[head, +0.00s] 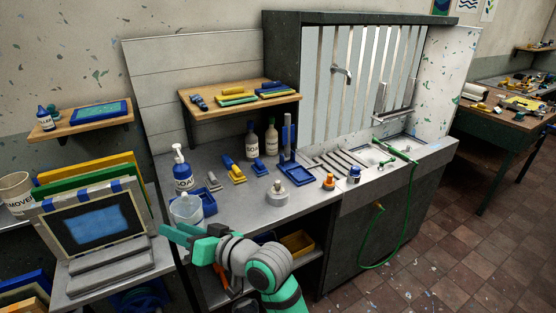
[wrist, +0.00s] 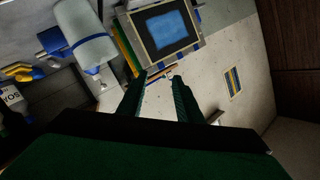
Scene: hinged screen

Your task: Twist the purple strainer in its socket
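I cannot make out a purple strainer in either view. The sink (head: 410,141) is at the right end of the grey counter in the head view, with a green hose lying over it, and its inside is too small to read. My gripper (head: 168,234) is at the lower left, in front of the counter's left end and far from the sink. In the wrist view my gripper (wrist: 158,82) shows two dark green fingers apart, with nothing held between them.
A framed blue screen (head: 92,223) stands left of my gripper; it also shows in the wrist view (wrist: 166,34). The green hose (head: 401,222) hangs down the cabinet front.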

